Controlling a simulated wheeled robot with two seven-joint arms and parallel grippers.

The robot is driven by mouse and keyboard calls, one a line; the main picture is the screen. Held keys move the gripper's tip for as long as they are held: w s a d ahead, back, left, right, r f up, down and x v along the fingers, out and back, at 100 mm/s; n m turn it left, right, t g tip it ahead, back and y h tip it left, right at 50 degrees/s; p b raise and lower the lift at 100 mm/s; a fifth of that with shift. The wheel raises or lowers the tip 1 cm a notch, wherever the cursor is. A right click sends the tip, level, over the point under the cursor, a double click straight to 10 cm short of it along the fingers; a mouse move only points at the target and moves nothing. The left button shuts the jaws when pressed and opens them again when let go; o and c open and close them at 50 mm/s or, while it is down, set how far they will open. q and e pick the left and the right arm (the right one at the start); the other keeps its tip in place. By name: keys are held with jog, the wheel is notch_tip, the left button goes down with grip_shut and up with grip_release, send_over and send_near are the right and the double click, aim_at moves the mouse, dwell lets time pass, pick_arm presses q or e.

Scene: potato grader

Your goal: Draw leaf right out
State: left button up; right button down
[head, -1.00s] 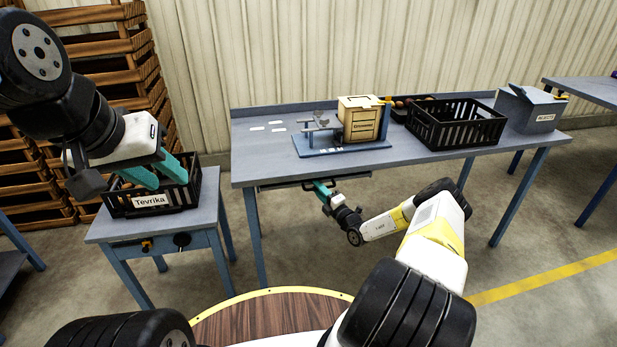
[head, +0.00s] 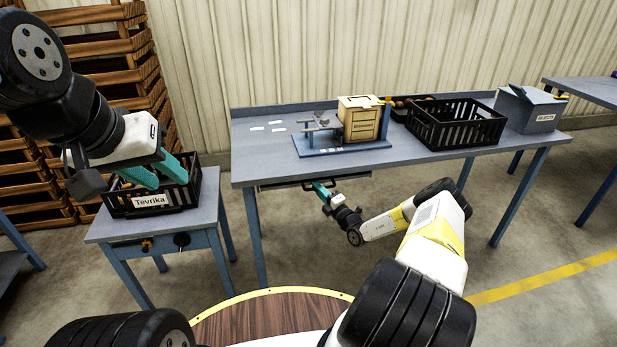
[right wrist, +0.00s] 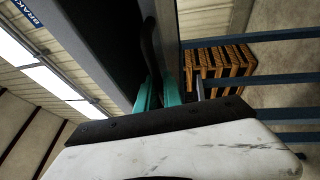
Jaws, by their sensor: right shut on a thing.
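The draw leaf (head: 284,186) shows as a thin dark edge just under the front of the long grey-blue table; most of it is hidden below the tabletop. My right gripper (head: 317,184) is at this front edge, reaching up from below. In the right wrist view its teal fingers (right wrist: 159,94) are shut around a dark upright bar, probably the leaf's handle (right wrist: 150,50). A large dark panel (right wrist: 90,45) lies beside them. My left gripper (head: 158,182) is open, its teal fingers apart and pointing down at the black Tevrika crate (head: 150,201).
On the long table (head: 250,165) stand a wooden box (head: 360,121) on a blue stand, a black slatted crate (head: 455,128) and a grey lidded box (head: 530,110). A small side table (head: 200,222) bears the Tevrika crate. The floor between the tables is clear.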

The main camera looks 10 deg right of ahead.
jog(key=shift+s, duration=0.1)
dwell(0.6)
jog(key=s+d, duration=0.1)
jog(key=s, duration=3.2)
jog(key=shift+s, duration=0.15)
jog(key=c, duration=1.5)
grip_release()
jog(key=v, duration=0.8)
